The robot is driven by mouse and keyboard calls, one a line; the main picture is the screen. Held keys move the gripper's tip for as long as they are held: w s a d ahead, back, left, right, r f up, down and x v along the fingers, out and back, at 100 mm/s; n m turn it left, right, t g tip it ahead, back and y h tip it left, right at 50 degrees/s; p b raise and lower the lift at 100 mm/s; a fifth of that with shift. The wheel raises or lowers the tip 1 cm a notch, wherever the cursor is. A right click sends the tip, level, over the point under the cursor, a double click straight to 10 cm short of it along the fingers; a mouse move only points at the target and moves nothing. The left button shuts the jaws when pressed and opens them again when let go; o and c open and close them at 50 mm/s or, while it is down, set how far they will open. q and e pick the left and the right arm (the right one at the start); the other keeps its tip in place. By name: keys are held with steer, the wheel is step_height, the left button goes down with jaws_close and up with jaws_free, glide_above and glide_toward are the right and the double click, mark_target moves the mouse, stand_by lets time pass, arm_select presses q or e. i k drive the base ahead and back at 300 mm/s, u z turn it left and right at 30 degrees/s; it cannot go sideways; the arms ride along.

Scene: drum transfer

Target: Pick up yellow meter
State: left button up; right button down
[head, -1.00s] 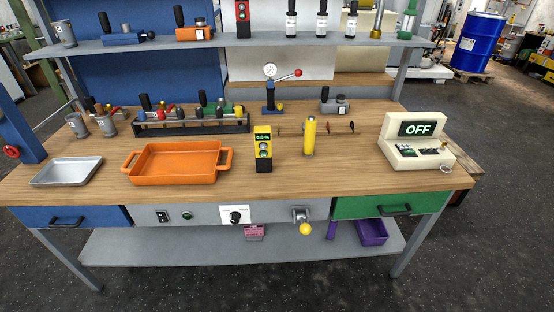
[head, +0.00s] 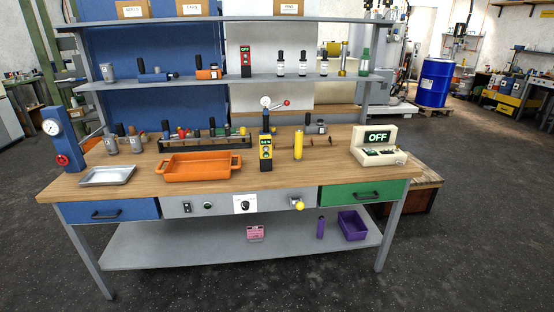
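The yellow meter (head: 265,148) is a small upright box with a green-lit display and round buttons, and a black base. It stands on the wooden workbench (head: 340,168), right of the orange tray and left of a yellow cylinder. The gauge press stands behind it and partly lines up with it in the head view. Neither of my grippers shows in the head view.
An orange tray (head: 198,171) and a metal tray (head: 108,176) lie left of the meter. A yellow cylinder (head: 298,146) and a cream device reading OFF (head: 378,146) stand right. A gauge press (head: 266,115) is behind. A shelf (head: 205,84) overhangs the bench's back. Floor in front is clear.

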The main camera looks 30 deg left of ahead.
mark_target(265, 164)
steer(key=z, duration=0.4)
steer(key=i, duration=0.7)
steer(key=z, duration=0.45)
steer(key=i, duration=0.9)
steer(key=u, duration=0.85)
steer(key=i, duration=0.65)
steer(key=u, duration=0.8)
